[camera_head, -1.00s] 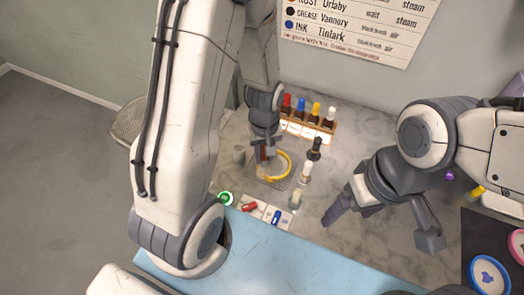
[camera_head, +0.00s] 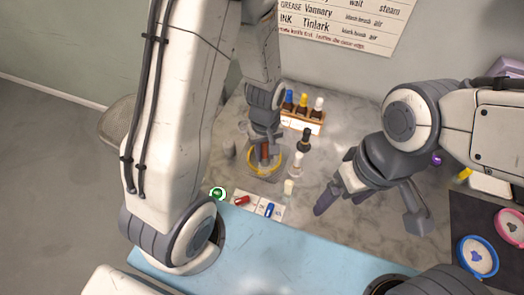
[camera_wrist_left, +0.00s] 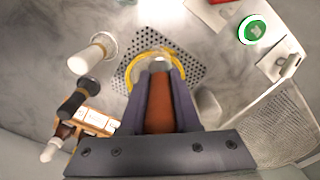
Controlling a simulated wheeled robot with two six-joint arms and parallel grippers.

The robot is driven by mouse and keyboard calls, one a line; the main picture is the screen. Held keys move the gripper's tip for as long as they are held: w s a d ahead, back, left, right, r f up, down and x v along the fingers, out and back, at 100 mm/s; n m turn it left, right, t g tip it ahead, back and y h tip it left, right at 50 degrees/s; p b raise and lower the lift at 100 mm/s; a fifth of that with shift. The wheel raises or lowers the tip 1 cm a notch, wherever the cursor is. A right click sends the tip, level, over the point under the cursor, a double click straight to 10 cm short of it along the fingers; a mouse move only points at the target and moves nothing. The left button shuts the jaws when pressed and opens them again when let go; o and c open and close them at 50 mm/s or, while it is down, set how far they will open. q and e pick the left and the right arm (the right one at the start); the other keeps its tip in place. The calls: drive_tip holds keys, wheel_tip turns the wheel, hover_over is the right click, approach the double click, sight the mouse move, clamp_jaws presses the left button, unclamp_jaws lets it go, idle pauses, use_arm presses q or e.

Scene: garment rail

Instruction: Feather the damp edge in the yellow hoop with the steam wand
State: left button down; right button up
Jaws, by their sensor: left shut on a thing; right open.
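The yellow hoop (camera_head: 250,166) lies on a perforated plate (camera_head: 268,179) on the grey counter. It also shows in the left wrist view (camera_wrist_left: 129,74), partly hidden by my fingers. My left gripper (camera_head: 264,151) is shut on a brown-handled tool (camera_wrist_left: 158,108), seen in the head view (camera_head: 265,152) above the hoop's inside. A pale tip shows past the fingers in the wrist view, within the hoop. I cannot tell whether it touches the surface, nor see a damp edge. My right gripper (camera_head: 371,212) is open and empty over the counter, right of the hoop.
A dark bottle (camera_head: 305,139) and a white bottle (camera_head: 296,163) stand close to the hoop's right. A wooden rack (camera_head: 304,121) of capped bottles is behind. A green-ringed disc (camera_head: 217,193) and small cards (camera_head: 257,205) lie in front. Blue hoop (camera_head: 477,256) lies far right.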

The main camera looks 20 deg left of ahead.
use_arm(q)
drive_tip(key=shift+w+d, duration=0.7)
drive_tip(key=shift+d, duration=0.25)
drive_tip(key=shift+w+d+p, duration=0.2)
drive_tip(key=shift+w, duration=0.4)
drive_tip(key=shift+w+d+p, duration=0.2)
drive_tip(key=shift+w, duration=0.4)
drive_tip(key=shift+r, duration=0.15)
wheel_tip(320, 180, up, 7)
drive_tip(key=p, duration=0.6)
drive_tip(key=shift+f, duration=0.2)
